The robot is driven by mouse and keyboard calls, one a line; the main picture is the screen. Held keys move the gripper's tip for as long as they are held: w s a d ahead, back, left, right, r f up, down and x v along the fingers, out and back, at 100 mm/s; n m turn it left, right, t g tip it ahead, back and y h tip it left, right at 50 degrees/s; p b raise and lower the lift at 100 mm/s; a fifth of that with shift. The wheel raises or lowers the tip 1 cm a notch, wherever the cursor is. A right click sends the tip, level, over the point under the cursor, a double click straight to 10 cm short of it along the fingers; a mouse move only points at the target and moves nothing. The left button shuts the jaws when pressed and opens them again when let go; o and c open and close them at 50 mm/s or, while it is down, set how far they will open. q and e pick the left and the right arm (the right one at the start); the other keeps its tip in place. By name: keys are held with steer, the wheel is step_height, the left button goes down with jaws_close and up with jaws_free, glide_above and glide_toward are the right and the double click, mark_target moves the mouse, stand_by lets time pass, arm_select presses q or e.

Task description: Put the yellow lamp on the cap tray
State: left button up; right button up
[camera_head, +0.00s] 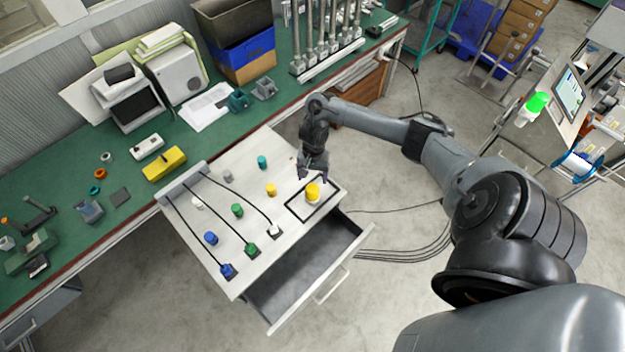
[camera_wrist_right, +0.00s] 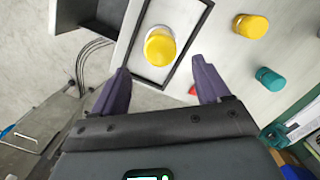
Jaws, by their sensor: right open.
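A yellow lamp (camera_head: 312,192), a rounded yellow cylinder, stands upright inside a black rectangular outline that looks like the cap tray (camera_head: 290,208) on the pale work board. The right wrist view shows the same lamp (camera_wrist_right: 160,46) inside the dark-edged tray (camera_wrist_right: 185,62). A smaller yellow cap (camera_head: 270,189) stands outside the outline to the left; it also shows in the wrist view (camera_wrist_right: 251,26). My right gripper (camera_head: 313,177) is open, just behind the yellow lamp. In the wrist view its fingers (camera_wrist_right: 161,67) are apart, with the lamp ahead of their tips. My left gripper is not in view.
Several coloured caps stand on the board, including a teal one (camera_head: 262,162), a green one (camera_head: 237,210) and a blue one (camera_head: 211,238). Black cords run across it. An open drawer (camera_head: 300,280) sticks out below. The green bench (camera_head: 60,185) holds a yellow box (camera_head: 164,164).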

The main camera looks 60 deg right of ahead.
step_height(320, 180, up, 6)
steer(key=p, duration=0.2)
steer(key=w+a+f+n+t, duration=0.1)
steer(key=a+f+n+t, duration=0.15)
steer(key=a+n, duration=0.65)
steer(key=w+a+f+n+t, duration=0.1)
steer(key=w+a+n+t, duration=0.15)
steer(key=a, duration=1.25)
steer(key=s+a+r+n+t, duration=0.2)
steer(key=s+a+r+n, duration=0.1)
steer(key=s+a+r, duration=0.25)
steer(key=s+d+r+n+g+h, duration=0.1)
steer(key=s+r, duration=0.4)
steer(key=s, duration=0.5)
steer(key=shift+d+r+n+g, duration=0.45)
steer(key=shift+d+g, duration=0.55)
steer(key=shift+d, duration=0.15)
